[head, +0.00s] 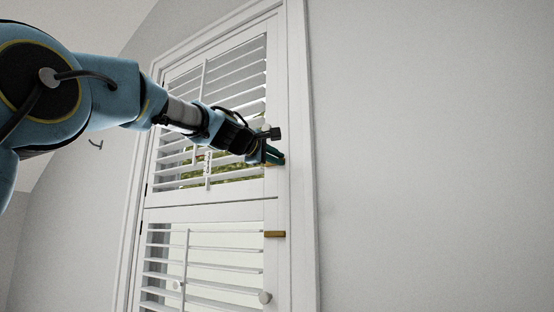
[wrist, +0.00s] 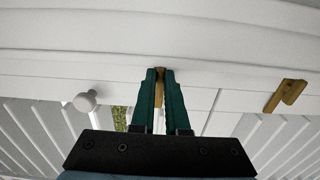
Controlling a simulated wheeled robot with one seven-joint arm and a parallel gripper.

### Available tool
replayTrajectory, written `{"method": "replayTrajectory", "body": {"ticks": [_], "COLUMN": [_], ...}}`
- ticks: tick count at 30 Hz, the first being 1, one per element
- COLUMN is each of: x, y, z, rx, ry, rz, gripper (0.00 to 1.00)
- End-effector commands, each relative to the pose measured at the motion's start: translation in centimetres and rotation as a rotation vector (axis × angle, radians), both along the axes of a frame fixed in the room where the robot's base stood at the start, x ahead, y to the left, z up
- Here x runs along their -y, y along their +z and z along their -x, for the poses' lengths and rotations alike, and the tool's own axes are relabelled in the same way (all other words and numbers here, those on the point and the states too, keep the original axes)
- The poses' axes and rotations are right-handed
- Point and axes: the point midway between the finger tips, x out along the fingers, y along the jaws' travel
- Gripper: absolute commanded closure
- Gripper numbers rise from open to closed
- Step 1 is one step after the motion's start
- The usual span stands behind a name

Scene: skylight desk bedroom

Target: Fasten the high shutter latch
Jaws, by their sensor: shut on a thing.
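The white shutter has an upper panel (head: 271,100) and a lower panel (head: 270,270) inside a white frame (head: 300,120). My gripper (head: 280,158) is at the right edge of the upper panel. In the wrist view its green fingers (wrist: 160,74) are closed on the high latch (wrist: 159,70), a small brass piece.
A round white knob (wrist: 86,101) stands out from the upper panel beside my fingers. Another knob (head: 265,297) is on the lower panel. A dark hook (head: 95,144) is on the left wall. The grey wall right of the frame is bare.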

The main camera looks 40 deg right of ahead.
Motion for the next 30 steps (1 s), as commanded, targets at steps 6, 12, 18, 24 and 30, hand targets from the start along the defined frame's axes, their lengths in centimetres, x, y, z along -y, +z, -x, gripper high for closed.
{"method": "replayTrajectory", "body": {"ticks": [6, 12, 18, 24, 30], "x": [0.1, 0.0, 0.0, -0.5, -3.6], "y": [-0.2, -0.1, -0.1, -0.1, -0.4], "z": [0.0, 0.0, 0.0, 0.1, 0.9], "rx": [0.000, -0.001, 0.000, 0.001, 0.002], "ry": [-0.002, -0.001, 0.000, 0.001, 0.003], "rz": [-0.003, -0.002, -0.001, 0.000, 0.001], "gripper": [1.00, 0.65, 0.57, 0.57, 0.57]}}
